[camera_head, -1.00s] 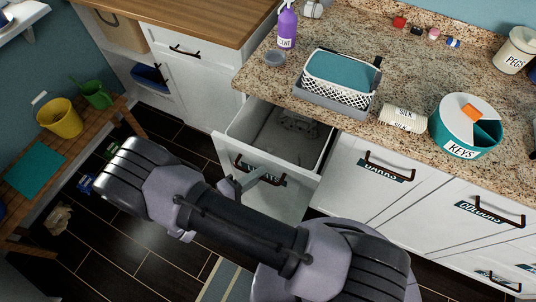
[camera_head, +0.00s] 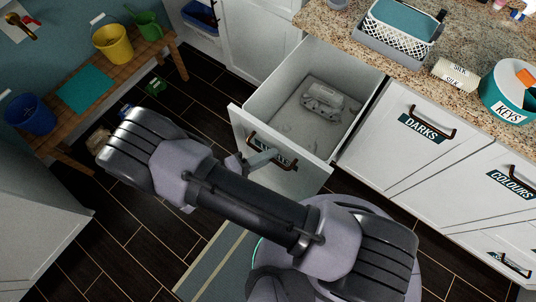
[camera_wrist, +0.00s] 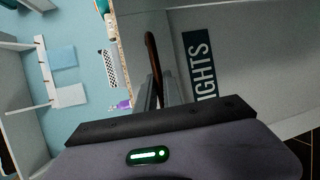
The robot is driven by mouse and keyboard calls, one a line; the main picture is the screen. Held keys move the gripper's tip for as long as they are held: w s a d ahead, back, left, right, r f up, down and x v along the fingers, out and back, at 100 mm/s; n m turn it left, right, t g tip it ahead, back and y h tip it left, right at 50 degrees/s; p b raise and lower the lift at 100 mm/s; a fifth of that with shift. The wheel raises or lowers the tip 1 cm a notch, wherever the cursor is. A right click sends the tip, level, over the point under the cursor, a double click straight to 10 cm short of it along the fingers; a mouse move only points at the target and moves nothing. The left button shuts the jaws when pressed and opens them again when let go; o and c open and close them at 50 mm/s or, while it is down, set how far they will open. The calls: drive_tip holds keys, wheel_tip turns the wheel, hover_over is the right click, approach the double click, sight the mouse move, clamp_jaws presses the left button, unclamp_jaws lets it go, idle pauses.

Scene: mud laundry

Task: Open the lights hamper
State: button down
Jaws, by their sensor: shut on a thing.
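The lights hamper (camera_head: 250,132) is a white pull-out drawer, standing well open from the cabinet, with a grey lining and a pale grey bundle (camera_head: 324,101) inside. Its front carries a dark label, readable as "IGHTS" in the wrist view (camera_wrist: 198,62), and a dark bar handle (camera_wrist: 153,62). My gripper (camera_head: 262,158) is at the handle on the hamper front, its fingers shut on the handle. In the wrist view my gripper (camera_wrist: 160,95) shows both fingers at the bar. Part of the label in the head view is hidden by my gripper.
The darks hamper (camera_head: 405,140) and colours hamper (camera_head: 500,200) are closed to the right. The counter (camera_head: 460,50) above holds a basket (camera_head: 398,30) and a keys tin (camera_head: 508,95). A wooden bench (camera_head: 70,130) with buckets stands left. Dark floor lies between, with a striped mat (camera_head: 215,265).

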drive_tip(key=shift+s+a, duration=0.1)
idle(0.3)
drive_tip(key=c, duration=1.5)
unclamp_jaws()
drive_tip(key=p+v, duration=0.2)
drive_tip(key=v, duration=1.5)
drive_tip(key=shift+a+p, duration=0.2)
drive_tip(key=shift+p, duration=0.1)
drive_tip(key=shift+r, duration=0.1)
